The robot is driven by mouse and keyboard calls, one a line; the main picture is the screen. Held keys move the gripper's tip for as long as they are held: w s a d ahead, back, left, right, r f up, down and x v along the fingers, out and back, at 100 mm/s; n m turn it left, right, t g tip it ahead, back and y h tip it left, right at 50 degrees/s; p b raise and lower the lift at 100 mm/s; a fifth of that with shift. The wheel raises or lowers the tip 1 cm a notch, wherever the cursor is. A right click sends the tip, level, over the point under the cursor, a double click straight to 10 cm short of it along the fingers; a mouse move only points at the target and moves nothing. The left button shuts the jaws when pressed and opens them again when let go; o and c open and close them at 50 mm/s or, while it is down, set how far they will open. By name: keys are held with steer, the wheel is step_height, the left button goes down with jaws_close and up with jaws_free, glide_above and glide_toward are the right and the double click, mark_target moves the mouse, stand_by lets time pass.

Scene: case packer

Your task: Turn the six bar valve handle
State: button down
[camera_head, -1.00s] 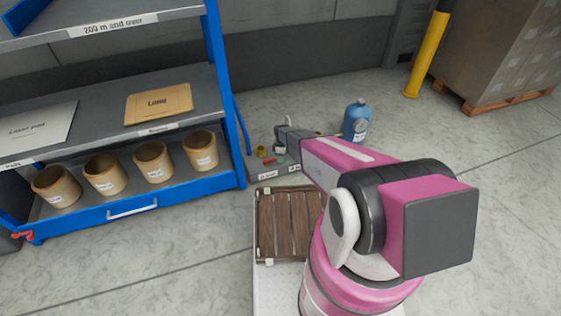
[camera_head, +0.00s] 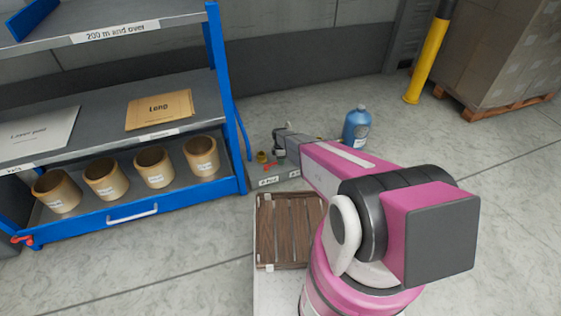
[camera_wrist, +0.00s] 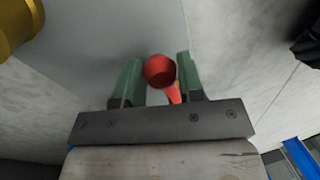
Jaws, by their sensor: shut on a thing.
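A red handle (camera_wrist: 160,70) with a round end shows between the two green fingers of my gripper (camera_wrist: 157,78) in the wrist view. The gripper is shut on it, and its narrow orange-red shank runs down toward the palm. In the head view my gripper (camera_head: 279,150) is low over a grey base plate (camera_head: 264,183) beside the blue rack. A small red part (camera_head: 269,168) shows there next to the fingers. The label on the plate's front is too small to read. The valve body under the handle is mostly hidden.
A brass fitting (camera_head: 262,156) stands on the plate; a brass part (camera_wrist: 14,22) is at the wrist view's upper left. A blue bottle (camera_head: 356,128) stands right of it. The blue rack (camera_head: 240,125) is close on the left. A yellow post (camera_head: 428,60) stands farther back.

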steer(key=c, duration=0.8)
jaws_free()
steer(key=shift+o, duration=0.2)
steer(key=shift+r, duration=0.15)
step_height(320, 180, up, 10)
steer(key=w, duration=0.2)
steer(key=shift+a+r, duration=0.15)
steer(key=shift+r, duration=0.05)
steer(key=s+d+r+m, duration=0.4)
steer(key=s+r+m, duration=0.2)
steer(key=s+r, duration=0.4)
steer(key=s+d+r+m+t, duration=0.1)
steer(key=s+d+r+m, duration=0.3)
steer(key=s+r, duration=0.6)
steer(key=s+d+r+m+t, duration=0.1)
steer(key=s+d+r+m, duration=0.4)
steer(key=s+r+m, duration=0.4)
step_height(320, 180, up, 3)
steer(key=shift+s+f, duration=0.1)
steer(key=shift+s, duration=0.9)
